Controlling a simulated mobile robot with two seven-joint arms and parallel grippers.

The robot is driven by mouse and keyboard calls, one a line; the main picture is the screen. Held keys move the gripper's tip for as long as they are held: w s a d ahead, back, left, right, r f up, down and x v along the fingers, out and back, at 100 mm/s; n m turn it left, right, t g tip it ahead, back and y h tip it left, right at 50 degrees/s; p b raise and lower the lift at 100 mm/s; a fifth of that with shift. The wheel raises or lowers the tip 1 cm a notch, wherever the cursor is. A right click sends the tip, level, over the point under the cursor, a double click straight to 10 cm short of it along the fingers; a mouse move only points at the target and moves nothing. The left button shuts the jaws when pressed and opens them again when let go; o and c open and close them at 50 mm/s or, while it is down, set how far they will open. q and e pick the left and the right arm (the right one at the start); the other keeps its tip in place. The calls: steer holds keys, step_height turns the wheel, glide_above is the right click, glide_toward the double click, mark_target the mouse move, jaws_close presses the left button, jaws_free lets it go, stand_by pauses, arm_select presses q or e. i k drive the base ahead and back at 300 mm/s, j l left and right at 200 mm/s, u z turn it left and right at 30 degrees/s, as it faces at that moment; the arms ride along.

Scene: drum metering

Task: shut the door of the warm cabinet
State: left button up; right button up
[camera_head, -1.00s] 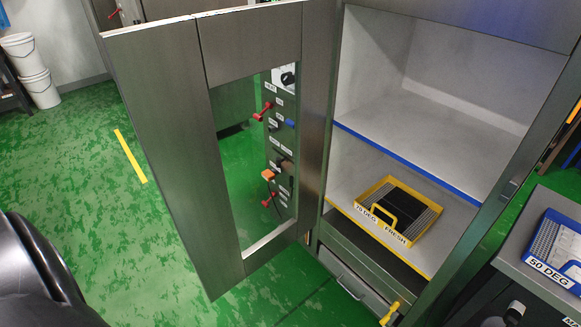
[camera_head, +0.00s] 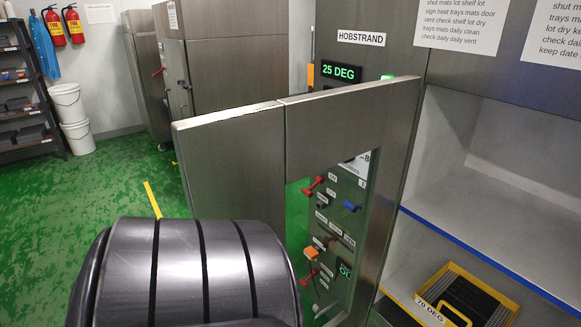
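The warm cabinet (camera_head: 480,66) stands at the right with its interior exposed. Its grey door (camera_head: 228,160), with a window opening, stands wide open toward the left and the front. A black ribbed part of my own arm (camera_head: 190,268) fills the bottom left and covers the lower left of the door. Whether it touches the door cannot be told. Neither gripper shows in this view.
A yellow tray (camera_head: 505,292) marked 70 DEG sits on the cabinet's lower level, below a blue-edged shelf (camera_head: 490,255). Behind the door is a panel with levers (camera_head: 335,215). Other cabinets (camera_head: 225,60), white buckets (camera_head: 70,105) and a rack (camera_head: 25,90) stand farther back. Green floor (camera_head: 100,190) is clear at left.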

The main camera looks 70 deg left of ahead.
mark_target(237, 163)
steer(key=k+j, duration=0.1)
steer(key=j, duration=0.4)
steer(key=k+j, duration=0.1)
steer(key=j, duration=0.35)
steer(key=k+j, duration=0.15)
steer(key=j, duration=0.35)
steer(key=k+j, duration=0.1)
steer(key=j, duration=0.4)
